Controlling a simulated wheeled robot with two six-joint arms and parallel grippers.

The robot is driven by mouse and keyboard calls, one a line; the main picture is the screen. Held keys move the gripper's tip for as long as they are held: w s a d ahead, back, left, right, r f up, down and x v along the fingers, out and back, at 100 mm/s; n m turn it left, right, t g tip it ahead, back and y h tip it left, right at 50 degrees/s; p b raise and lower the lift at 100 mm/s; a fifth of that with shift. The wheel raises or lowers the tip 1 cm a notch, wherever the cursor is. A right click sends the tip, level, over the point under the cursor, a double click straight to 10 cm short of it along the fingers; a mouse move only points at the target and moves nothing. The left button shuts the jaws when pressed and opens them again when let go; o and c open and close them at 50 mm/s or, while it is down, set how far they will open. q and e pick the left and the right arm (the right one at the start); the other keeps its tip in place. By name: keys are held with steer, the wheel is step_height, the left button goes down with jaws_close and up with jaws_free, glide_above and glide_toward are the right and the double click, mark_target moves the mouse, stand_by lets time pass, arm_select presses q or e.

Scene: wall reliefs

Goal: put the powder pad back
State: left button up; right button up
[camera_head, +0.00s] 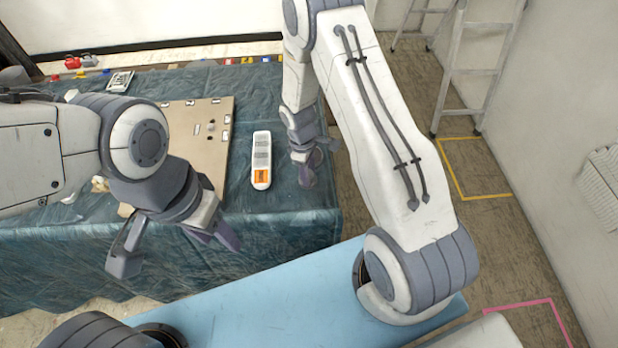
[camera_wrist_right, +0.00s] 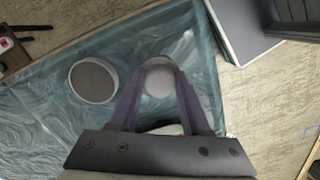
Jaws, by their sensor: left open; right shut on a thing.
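My right gripper (camera_wrist_right: 160,75) is shut on a small pale round pad, which I take as the powder pad (camera_wrist_right: 159,82). The pad shows between the fingertips in the right wrist view, over the table cloth; I cannot tell if it touches the cloth. A round dish with a light rim and grey-brown face (camera_wrist_right: 94,80) lies on the cloth left of the fingers, apart from the pad. In the head view my right gripper (camera_head: 306,170) is near the table's right edge, and the dish is mostly hidden by the arm. My left gripper (camera_head: 175,243) is open and empty above the table's front edge.
A white remote-like device with an orange label (camera_head: 262,145) lies on the blue-green cloth (camera_head: 285,205). A tan board (camera_head: 205,165) with small pieces lies left of it. Small coloured items line the back edge. A ladder (camera_head: 455,65) stands behind right.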

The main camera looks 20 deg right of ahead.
step_height(320, 180, down, 3)
steer(key=shift+f+p, duration=0.2)
steer(key=shift+p, duration=0.25)
steer(key=shift+f, duration=0.15)
steer(key=shift+f, duration=0.2)
steer(key=o, duration=1.2)
